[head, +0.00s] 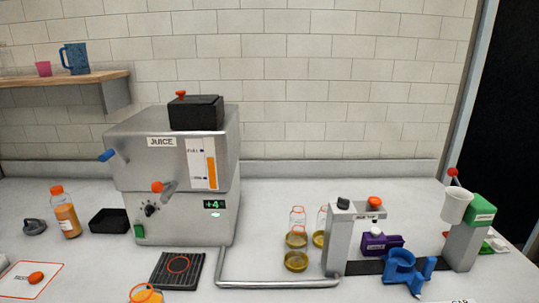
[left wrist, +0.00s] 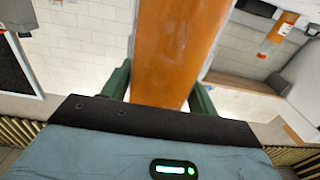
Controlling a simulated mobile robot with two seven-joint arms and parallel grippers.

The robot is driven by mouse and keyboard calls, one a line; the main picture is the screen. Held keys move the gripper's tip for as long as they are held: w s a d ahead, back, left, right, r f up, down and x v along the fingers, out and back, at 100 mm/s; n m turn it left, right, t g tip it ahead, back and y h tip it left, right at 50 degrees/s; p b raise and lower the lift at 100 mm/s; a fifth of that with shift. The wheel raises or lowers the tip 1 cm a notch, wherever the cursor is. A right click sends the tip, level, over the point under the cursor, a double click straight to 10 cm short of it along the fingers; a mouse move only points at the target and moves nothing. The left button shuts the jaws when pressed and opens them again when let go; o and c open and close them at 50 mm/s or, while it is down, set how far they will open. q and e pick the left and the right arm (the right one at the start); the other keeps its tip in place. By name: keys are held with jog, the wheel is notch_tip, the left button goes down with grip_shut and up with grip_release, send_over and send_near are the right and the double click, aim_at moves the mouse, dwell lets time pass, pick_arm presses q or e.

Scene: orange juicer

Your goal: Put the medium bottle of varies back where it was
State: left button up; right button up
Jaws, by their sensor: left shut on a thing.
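In the left wrist view my left gripper (left wrist: 160,92) is shut on an orange-filled bottle (left wrist: 172,45), with a dark green finger on each side of it. The bottle's upper end runs out of that picture, so its cap and label are hidden. In the head view a bottle of orange juice with an orange cap (head: 66,216) stands upright at the left of the counter. An orange-rimmed vessel with orange contents (head: 146,295) is cut off by the bottom edge; I cannot tell whether it is the held bottle. Neither gripper shows in the head view.
A steel juice machine (head: 170,185) stands at centre left, with a black grate (head: 165,280) in front. A red-outlined white mat (head: 15,290) lies at front left. A black tray (head: 109,221), small amber jars (head: 296,261) and a blue holder (head: 402,281) stand on the counter.

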pick_arm(q)
jog(key=s+r, duration=0.1)
jog(key=s+d+r, duration=0.1)
jog(key=s, duration=0.2)
jog(key=shift+s+d+r, duration=0.2)
jog(key=shift+s+r, duration=0.05)
jog(key=shift+r, duration=0.15)
jog(key=shift+w+a, duration=0.1)
dwell(0.7)
